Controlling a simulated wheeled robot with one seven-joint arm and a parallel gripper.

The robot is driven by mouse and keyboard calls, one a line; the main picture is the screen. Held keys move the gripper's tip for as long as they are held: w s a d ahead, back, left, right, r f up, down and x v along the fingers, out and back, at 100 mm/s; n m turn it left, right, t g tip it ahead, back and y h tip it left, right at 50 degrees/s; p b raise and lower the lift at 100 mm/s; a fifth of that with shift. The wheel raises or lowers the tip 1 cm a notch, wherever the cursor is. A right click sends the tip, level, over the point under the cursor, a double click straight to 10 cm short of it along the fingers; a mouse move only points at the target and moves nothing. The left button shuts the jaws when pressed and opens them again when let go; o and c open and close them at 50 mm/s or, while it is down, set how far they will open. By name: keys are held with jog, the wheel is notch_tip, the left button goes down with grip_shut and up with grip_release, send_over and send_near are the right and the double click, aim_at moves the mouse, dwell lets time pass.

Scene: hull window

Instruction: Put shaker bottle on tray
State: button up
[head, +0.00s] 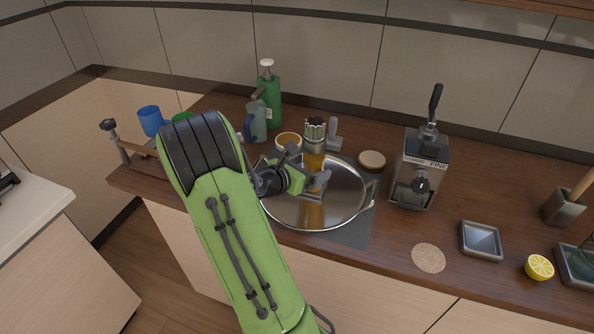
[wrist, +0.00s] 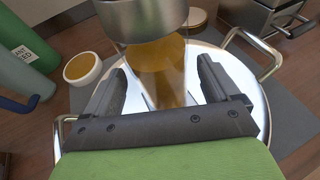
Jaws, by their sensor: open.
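The shaker bottle (head: 314,163) has a metal cap and an amber body. It stands upright and appears to be on the far part of the round shiny tray (head: 345,203), with its amber reflection below it. In the wrist view its amber body (wrist: 158,62) shows under the large cap, and the tray's rim (wrist: 262,120) surrounds it. My gripper (head: 305,182) is open above the tray, on the near side of the bottle. In the wrist view the fingers of my gripper (wrist: 163,72) lie left and right of the bottle's line, apart from it. The bottle's exact base contact is unclear.
A cream cup (head: 289,141) stands close behind the tray. A green pump bottle (head: 268,98) and a grey-green bottle (head: 256,121) stand back left.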

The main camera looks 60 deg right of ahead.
jog(key=w+a+r+m+t+y, duration=0.1)
jog(key=a+m+t+y, duration=0.15)
jog(key=a, duration=0.45)
jog(key=w+a+r+m+t+y+p, duration=0.15)
jog(key=a+m, duration=0.25)
jog(key=a, duration=0.4)
jog(key=w+a+r+m+t+y+b, duration=0.1)
jog(key=a+r+m+y, duration=0.2)
jog(key=a, duration=0.4)
jog(key=s+a+r+m+t+y, duration=0.1)
jog(key=s+a+r+m+y, duration=0.1)
jog(key=a, duration=0.7)
jog(key=s+a+r+m+t+y, duration=0.2)
jog(key=s+a+m+y, duration=0.2)
jog(key=a, duration=0.5)
jog(key=shift+s+r+t+y, duration=0.2)
jog(key=shift+s+t+y, duration=0.05)
jog(key=shift+t+y, duration=0.05)
